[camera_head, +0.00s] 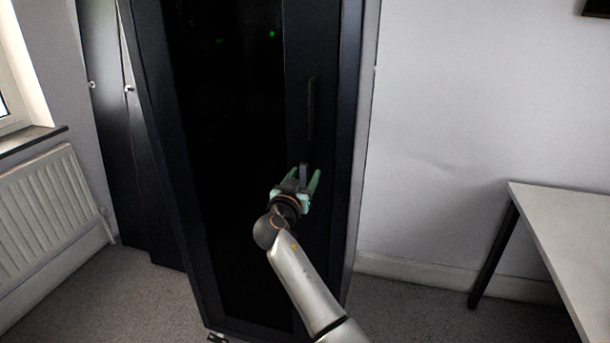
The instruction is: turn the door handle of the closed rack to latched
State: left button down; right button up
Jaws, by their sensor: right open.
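The tall black rack (232,160) stands in the middle with its dark door shut. A dark upright door handle strip (311,108) runs along the right side of the door. My right gripper (302,180) is at the door just below this strip, with its green fingers open and pointing at the door. A short grey upright piece (304,173) shows between the fingers; I cannot tell whether it is the lower part of the handle or whether the fingers touch it. My left gripper is out of view.
A white-topped table (565,235) stands at the right. A white radiator (45,215) is on the left wall, and dark cabinets (110,110) stand left of the rack. Carpet (415,310) is clear between rack and table.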

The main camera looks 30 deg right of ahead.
grip_shut()
dwell(0.4)
